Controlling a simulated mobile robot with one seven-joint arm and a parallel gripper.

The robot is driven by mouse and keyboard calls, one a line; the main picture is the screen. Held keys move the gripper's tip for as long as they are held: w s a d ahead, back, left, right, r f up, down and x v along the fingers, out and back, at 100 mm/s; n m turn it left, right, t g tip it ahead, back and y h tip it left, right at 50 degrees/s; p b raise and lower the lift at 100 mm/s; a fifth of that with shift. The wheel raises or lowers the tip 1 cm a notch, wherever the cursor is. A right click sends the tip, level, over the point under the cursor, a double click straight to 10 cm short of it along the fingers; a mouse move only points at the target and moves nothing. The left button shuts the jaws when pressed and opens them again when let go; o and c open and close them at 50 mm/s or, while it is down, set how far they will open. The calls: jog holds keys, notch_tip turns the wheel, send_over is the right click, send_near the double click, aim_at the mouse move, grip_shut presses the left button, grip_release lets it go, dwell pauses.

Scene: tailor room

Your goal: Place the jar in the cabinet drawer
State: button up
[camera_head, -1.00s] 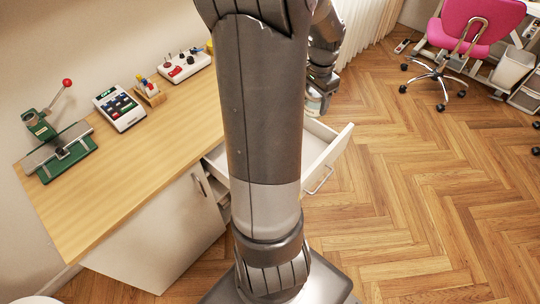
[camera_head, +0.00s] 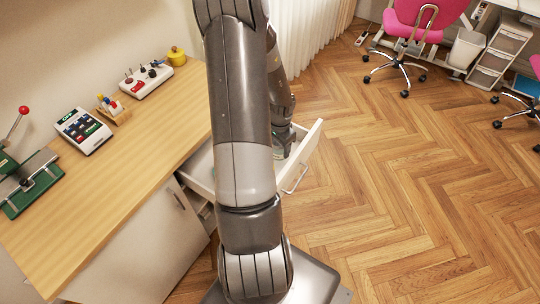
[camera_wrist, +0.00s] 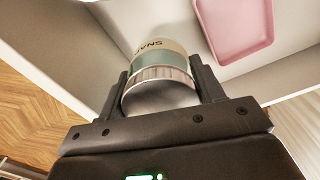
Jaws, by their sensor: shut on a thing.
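The jar (camera_wrist: 160,74) has a metal-grey end and a label with dark letters. My gripper (camera_wrist: 158,66) is shut on it, with one finger on each side, in the wrist view. The open cabinet drawer shows its white front (camera_head: 303,160) in the head view. My gripper (camera_head: 283,138) is low at the drawer's far part, behind the front panel, and the jar is mostly hidden there. In the wrist view the jar is between pale drawer walls (camera_wrist: 60,45). I cannot tell whether it touches the drawer bottom.
A pink tray (camera_wrist: 235,25) lies in the drawer beside the jar. The wooden cabinet top (camera_head: 130,165) holds a green press (camera_head: 28,185), a calculator (camera_head: 82,130) and a yellow pot (camera_head: 176,56).

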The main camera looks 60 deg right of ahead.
aim_at(279, 155)
jog(key=shift+f, duration=2.8)
jog(key=shift+f, duration=0.15)
jog(key=o, duration=1.1)
notch_tip(279, 155, up, 12)
jog(key=shift+r, duration=0.2)
